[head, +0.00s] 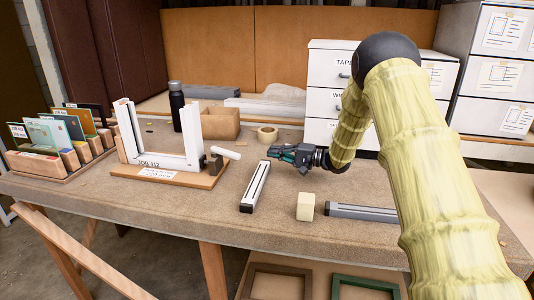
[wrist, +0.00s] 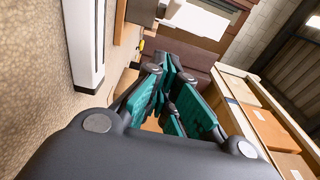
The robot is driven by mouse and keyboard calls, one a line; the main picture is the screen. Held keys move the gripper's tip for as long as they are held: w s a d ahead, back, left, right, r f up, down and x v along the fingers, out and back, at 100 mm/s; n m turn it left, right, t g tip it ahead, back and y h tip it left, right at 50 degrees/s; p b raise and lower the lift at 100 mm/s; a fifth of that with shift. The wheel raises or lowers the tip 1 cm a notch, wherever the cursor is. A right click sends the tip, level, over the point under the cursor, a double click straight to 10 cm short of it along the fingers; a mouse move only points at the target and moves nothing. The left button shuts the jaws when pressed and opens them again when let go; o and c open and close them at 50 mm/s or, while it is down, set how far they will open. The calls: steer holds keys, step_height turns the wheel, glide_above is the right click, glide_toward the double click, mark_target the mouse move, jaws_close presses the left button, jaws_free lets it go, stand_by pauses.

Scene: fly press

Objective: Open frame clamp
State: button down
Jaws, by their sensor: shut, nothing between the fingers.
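A white U-shaped frame (head: 160,158) stands upright on a wooden base (head: 195,180) marked "JOB 412". The clamp (head: 215,162) is a dark block at the base's right end, by the foot of the frame's right post. Its white handle (head: 226,152) sticks out to the right; I cannot tell the clamp's exact state. My gripper (head: 272,152) is shut and empty, above the bench to the right of the handle, with a gap between them. Its teal fingers (wrist: 172,75) come together in the wrist view.
A slotted white bar (head: 256,187) lies in front of my gripper; it also shows in the wrist view (wrist: 87,40). Drawers (head: 325,90) are behind.

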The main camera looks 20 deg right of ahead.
mark_target(225, 155)
steer(key=w+a+p, duration=0.2)
steer(key=w+a, duration=0.1)
steer(key=a, duration=0.6)
steer(key=shift+a, duration=0.4)
steer(key=shift+a, duration=0.15)
